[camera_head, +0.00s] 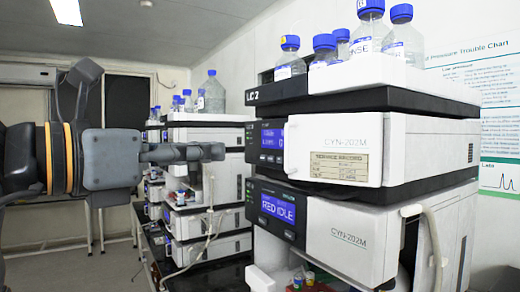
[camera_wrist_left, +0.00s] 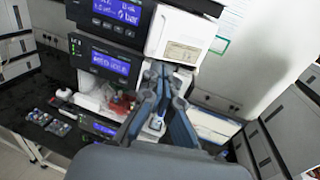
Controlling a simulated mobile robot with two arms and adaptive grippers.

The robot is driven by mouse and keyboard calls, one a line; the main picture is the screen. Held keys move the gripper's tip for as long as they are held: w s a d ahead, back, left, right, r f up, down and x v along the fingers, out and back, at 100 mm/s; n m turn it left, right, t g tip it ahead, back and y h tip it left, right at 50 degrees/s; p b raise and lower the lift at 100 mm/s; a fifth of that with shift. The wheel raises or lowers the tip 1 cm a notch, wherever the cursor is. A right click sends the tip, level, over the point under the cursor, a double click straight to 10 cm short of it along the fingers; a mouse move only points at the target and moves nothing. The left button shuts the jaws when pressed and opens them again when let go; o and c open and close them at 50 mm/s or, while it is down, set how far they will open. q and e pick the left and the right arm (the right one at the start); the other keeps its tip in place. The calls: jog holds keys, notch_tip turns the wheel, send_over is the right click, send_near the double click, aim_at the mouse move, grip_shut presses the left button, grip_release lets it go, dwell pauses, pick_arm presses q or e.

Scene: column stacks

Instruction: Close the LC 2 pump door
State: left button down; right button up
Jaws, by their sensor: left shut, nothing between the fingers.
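The LC 2 stack (camera_head: 252,97) stands on the right in the head view. Its upper pump has a white door marked CYN-202M (camera_head: 332,143) with a paper label, beside a blue display. This door also shows in the left wrist view (camera_wrist_left: 182,32), seemingly a little out from the pump body; how far is unclear. The lower pump has a similar white front (camera_head: 345,235) and a display reading RED IDLE. My left gripper (camera_head: 218,152) is shut and empty, left of the upper pump and apart from it in the head view. My right gripper is not in view.
Blue-capped bottles (camera_head: 367,25) stand in the tray on top of the stack. A second stack (camera_head: 212,135) stands behind on the bench. A pale tube (camera_head: 432,235) hangs at the lower pump's right. Small vials (camera_head: 305,278) stand below the lower pump.

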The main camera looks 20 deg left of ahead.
pick_arm(q)
jog(key=p+x, duration=0.6)
jog(key=x, duration=0.6)
jog(key=shift+w+d, duration=0.15)
jog(key=shift+w, duration=0.15)
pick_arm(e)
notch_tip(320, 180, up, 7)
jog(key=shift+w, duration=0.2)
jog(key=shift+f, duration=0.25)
